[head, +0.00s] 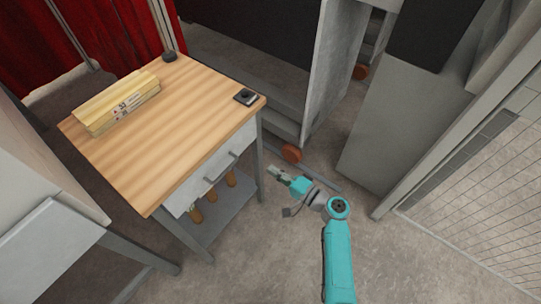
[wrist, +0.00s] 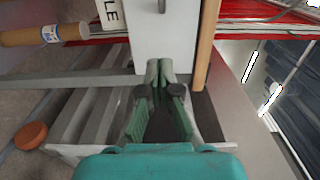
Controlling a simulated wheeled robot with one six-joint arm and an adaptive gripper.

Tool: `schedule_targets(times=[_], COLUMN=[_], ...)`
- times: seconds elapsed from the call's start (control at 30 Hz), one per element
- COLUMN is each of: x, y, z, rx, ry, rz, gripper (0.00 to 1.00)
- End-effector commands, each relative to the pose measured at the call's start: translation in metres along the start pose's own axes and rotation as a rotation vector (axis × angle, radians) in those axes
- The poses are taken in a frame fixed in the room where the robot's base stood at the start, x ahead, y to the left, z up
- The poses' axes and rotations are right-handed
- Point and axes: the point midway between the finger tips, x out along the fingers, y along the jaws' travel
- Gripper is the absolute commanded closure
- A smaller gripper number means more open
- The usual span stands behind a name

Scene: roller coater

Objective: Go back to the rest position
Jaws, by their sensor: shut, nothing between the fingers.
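My gripper (head: 279,174) is at the end of my teal arm in the head view, low over the floor just right of the wooden-topped table (head: 185,125). In the wrist view its green fingers (wrist: 166,68) meet at the tips, with nothing between them. Past the tips is a white panel (wrist: 165,40) with a small handle, which looks like the table's drawer front. I cannot tell whether the tips touch it; they look apart from the table in the head view.
A pale yellow stack (head: 118,104), a black device (head: 246,97) and a dark round object (head: 169,56) lie on the table. Brown cylinders (head: 230,178) sit beneath it. A grey machine frame with an orange wheel (head: 291,153) stands behind my gripper. Floor (head: 400,255) at right front is clear.

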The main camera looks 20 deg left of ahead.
Motion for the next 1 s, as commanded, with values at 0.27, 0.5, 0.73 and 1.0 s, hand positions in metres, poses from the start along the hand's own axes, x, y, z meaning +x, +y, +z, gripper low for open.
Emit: schedule_targets(times=[0.27, 0.5, 0.73, 1.0], x=[-0.002, -0.033, -0.108, -0.204], y=[0.0, 0.038, 0.098, 0.127], z=[0.0, 0.018, 0.058, 0.108], rx=[0.0, -0.027, -0.12, -0.273], ry=[0.001, 0.079, 0.247, 0.428], rz=[0.001, 0.102, 0.318, 0.555], gripper=[1.0, 1.0, 1.0, 1.0])
